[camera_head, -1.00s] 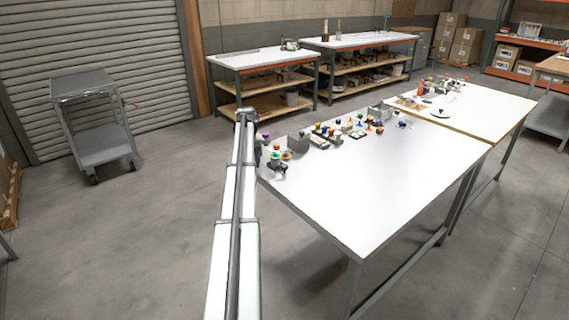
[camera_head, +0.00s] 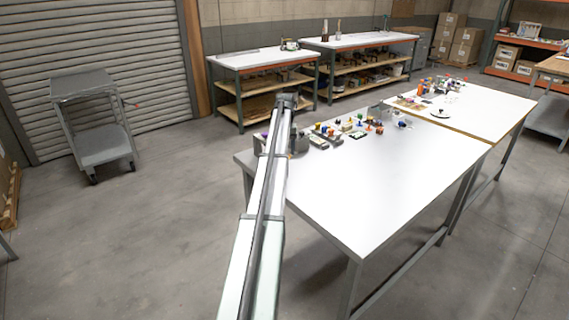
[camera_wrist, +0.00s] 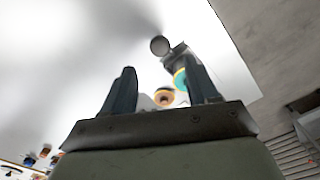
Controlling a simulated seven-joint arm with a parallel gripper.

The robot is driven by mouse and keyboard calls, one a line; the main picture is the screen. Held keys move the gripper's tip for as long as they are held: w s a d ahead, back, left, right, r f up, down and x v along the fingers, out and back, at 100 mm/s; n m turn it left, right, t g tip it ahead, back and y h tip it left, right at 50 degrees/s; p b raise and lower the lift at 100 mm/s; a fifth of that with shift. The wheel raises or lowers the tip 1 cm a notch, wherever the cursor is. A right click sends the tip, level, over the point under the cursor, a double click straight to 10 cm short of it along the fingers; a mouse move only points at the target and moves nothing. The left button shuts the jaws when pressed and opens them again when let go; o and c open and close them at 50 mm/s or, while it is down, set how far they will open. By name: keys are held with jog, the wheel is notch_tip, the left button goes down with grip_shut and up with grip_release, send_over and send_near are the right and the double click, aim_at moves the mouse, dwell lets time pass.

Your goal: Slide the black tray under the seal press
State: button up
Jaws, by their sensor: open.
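My gripper (camera_wrist: 162,82) is open in the wrist view, with its two dark fingers apart and nothing held between them. Beyond the fingers is a grey device with a round knob and a teal ring (camera_wrist: 179,75); I cannot tell whether it is the seal press. A round orange and white piece (camera_wrist: 165,96) shows between the fingers, farther off. My arm covers the table's left end there, and my fingers cannot be made out.
The white table (camera_head: 380,185) is bare across its front and middle. Several small coloured pieces (camera_head: 358,128) stand along its back edge. A second white table (camera_head: 480,115) adjoins on the right. A grey cart (camera_head: 95,125) stands on the floor at left.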

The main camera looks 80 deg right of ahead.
notch_tip(320, 180, down, 7)
jog(key=shift+r, duration=0.15)
jog(key=shift+c, duration=0.3)
grip_shut()
dwell(0.5)
